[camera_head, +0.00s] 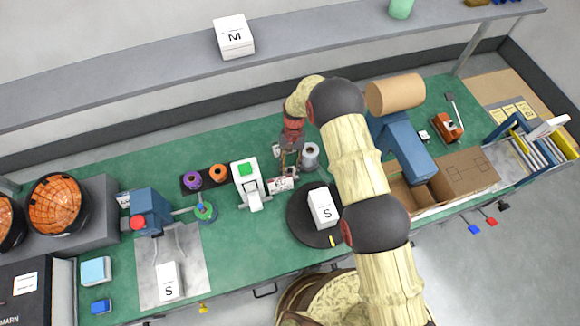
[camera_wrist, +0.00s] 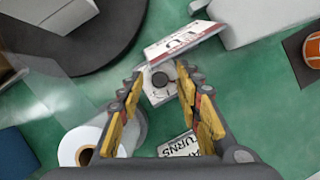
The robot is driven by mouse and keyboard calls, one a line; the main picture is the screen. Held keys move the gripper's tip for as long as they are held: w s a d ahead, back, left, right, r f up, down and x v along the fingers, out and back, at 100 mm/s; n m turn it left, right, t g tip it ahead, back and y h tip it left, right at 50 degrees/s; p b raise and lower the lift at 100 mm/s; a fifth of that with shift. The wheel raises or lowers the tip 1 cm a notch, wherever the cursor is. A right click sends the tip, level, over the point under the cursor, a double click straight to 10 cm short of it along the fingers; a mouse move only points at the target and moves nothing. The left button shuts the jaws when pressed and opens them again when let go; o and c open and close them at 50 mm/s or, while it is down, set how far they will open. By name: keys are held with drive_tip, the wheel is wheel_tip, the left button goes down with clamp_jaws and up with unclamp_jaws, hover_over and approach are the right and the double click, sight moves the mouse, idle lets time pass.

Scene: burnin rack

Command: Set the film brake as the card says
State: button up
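My gripper (camera_wrist: 160,76) is open, its yellow-padded fingers spread, seen from behind in the wrist view. A small dark round knob (camera_wrist: 160,80) on a pale base shows between the fingertips; whether they touch it I cannot tell. A white card (camera_wrist: 184,42) with dark print and a red edge stands just beyond the knob; it also shows in the head view (camera_head: 281,184). Its full text is not readable. A clear film roll (camera_wrist: 85,147) lies beside the left finger, and in the head view the roll (camera_head: 310,154) stands right of my gripper (camera_head: 288,160).
A white-and-green device (camera_head: 246,182) stands left of the card. A blue machine (camera_head: 402,142) and cardboard box (camera_head: 463,171) are at right.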

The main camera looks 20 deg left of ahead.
drive_tip(key=shift+f, duration=0.1)
drive_tip(key=shift+c, duration=1)
clamp_jaws()
